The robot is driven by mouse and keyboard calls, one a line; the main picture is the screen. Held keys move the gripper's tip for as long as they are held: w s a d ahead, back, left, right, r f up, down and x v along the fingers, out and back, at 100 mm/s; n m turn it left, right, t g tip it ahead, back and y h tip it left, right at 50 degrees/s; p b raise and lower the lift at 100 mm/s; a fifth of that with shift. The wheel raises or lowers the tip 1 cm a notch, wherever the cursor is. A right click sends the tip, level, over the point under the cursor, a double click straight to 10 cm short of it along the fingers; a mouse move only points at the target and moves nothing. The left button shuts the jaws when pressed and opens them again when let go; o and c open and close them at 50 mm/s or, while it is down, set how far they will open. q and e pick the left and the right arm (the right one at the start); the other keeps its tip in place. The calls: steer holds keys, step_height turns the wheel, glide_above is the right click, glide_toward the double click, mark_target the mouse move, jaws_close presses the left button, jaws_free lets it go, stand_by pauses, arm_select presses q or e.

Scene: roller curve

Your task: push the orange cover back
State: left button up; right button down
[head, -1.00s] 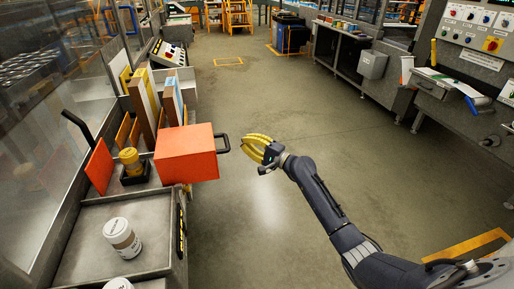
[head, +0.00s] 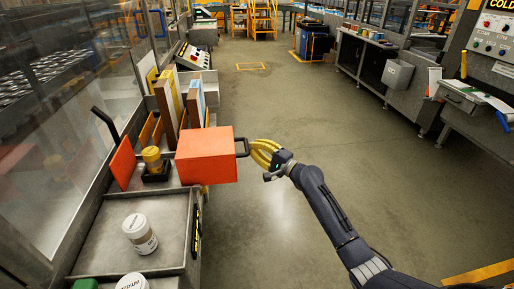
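The orange cover (head: 206,156) is a box-like orange block at the left, over the end of the metal workbench. A dark handle (head: 243,147) sticks out from its right side. My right gripper (head: 256,153), with yellow fingers, is just right of this handle, with its fingertips at or very close to it. I cannot tell whether they touch, or how far the fingers are apart. My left gripper is not in view.
A flat orange panel (head: 122,163) with a black lever stands left of the cover, near a yellow-topped knob (head: 152,158). Upright boards (head: 168,105) stand behind the cover. The floor to the right is open.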

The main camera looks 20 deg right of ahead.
steer(key=w+a, duration=0.1)
steer(key=a, duration=0.5)
steer(key=w+a, duration=0.1)
steer(key=a, duration=1.3)
steer(key=shift+w+a, duration=0.2)
steer(key=shift+w, duration=0.2)
steer(key=shift+d, duration=0.1)
